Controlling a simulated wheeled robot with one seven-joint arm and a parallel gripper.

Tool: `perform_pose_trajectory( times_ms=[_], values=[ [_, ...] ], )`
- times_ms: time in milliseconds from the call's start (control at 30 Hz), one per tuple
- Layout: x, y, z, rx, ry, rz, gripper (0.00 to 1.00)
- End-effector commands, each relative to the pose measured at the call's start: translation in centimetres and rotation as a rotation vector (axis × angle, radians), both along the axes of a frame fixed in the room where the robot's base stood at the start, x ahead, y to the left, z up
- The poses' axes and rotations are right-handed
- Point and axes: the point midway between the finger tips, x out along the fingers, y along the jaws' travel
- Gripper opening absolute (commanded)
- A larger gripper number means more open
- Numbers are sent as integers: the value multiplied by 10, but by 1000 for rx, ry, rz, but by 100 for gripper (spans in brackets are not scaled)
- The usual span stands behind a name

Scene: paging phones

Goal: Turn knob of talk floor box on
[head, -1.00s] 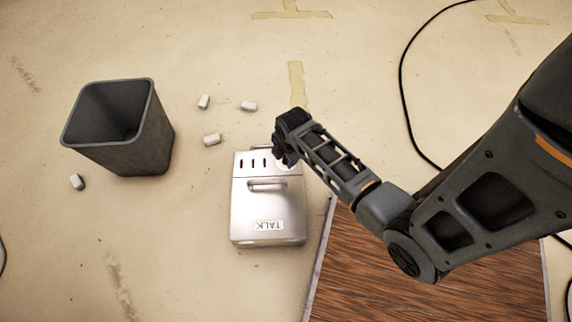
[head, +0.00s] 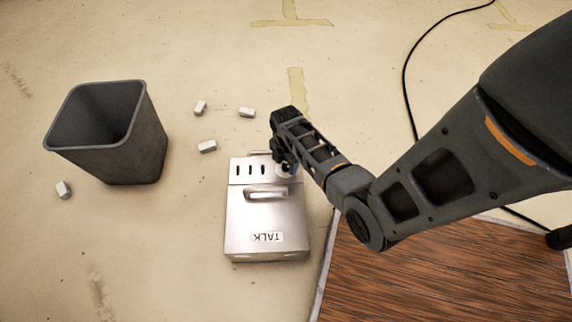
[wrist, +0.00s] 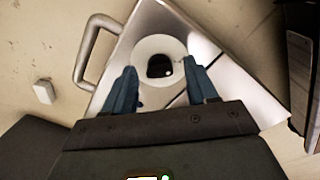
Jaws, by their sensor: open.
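The silver talk floor box (head: 250,222) stands on the floor with its TALK label, a bar handle (head: 266,191) and several dark slots on top. Its knob (wrist: 160,67), a dark piece on a round pale disc (wrist: 152,47), shows in the wrist view. In the head view my gripper (head: 284,168) hangs over the box's top right corner and mostly hides the knob. In the wrist view my gripper (wrist: 161,86) is open and empty, its two blue fingers on either side of the disc. I cannot tell if the fingers touch it.
A dark grey bin (head: 135,150) stands to the left of the box. Several small white blocks (head: 207,146) lie on the floor between and around them. A wooden board (head: 440,275) lies at right, under my arm. A black cable (head: 407,80) runs behind it.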

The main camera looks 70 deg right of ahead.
Motion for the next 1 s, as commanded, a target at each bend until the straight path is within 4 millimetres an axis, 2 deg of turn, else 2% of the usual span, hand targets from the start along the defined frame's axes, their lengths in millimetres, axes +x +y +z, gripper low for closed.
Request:
perform_pose_trajectory(
  times_ms=[300, 867, 1000],
  values=[
    [0, 0, -2, 0, -1, 0, 56],
    [0, 0, -2, 0, -1, -1, 3],
    [0, 0, -2, 0, -1, -4, 1]
  ],
)
